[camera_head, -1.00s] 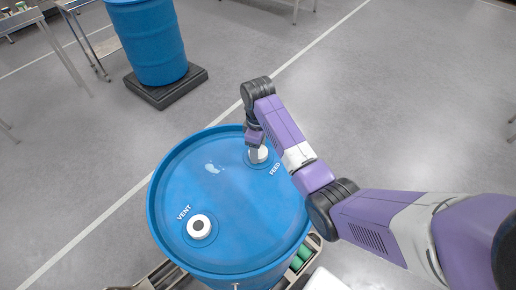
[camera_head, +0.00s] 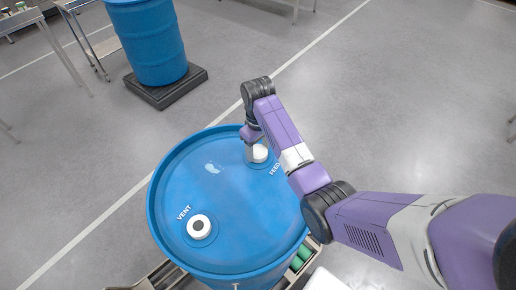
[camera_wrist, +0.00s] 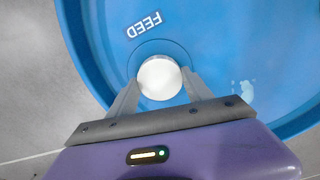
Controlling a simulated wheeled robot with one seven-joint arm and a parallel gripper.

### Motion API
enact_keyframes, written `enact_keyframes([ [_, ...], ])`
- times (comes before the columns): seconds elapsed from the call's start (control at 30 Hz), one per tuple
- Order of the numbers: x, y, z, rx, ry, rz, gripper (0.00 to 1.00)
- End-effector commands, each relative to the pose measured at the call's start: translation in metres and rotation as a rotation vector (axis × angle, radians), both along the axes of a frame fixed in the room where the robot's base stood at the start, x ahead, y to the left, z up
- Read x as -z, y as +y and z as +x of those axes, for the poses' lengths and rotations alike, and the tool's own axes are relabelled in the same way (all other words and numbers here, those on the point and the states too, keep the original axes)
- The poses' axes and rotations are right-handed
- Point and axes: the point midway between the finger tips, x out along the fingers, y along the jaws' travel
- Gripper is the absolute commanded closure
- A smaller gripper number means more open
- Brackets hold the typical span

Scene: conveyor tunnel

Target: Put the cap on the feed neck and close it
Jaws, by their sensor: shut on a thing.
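A white round cap (camera_wrist: 160,78) sits at the feed opening of the blue drum (camera_head: 240,225), beside the FEED label (camera_wrist: 145,26). My gripper (camera_wrist: 160,88) points down at it with one finger on each side, shut on the cap. The cap also shows in the head view (camera_head: 260,153), partly behind my gripper and wrist. The cap covers the feed neck, so the neck and its threads are hidden. I cannot tell how tightly the cap is seated.
A white vent fitting with a dark centre (camera_head: 199,227) is on the near left of the drum lid. Another blue drum (camera_head: 150,42) stands on a black pallet (camera_head: 166,86) at the back left. Open grey floor lies around the drum.

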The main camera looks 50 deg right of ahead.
Motion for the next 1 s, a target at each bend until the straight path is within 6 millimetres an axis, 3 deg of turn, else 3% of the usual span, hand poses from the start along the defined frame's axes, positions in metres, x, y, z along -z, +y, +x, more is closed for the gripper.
enact_keyframes([
  [0.3, 0.0013, 0.0006, -0.0013, 0.36, 0.005, 0.001, 0.97],
  [0.77, 0.0015, 0.0007, -0.0015, 0.453, 0.005, 0.002, 0.97],
  [1.0, 0.0017, 0.0007, -0.0016, 0.738, 0.005, 0.002, 0.97],
])
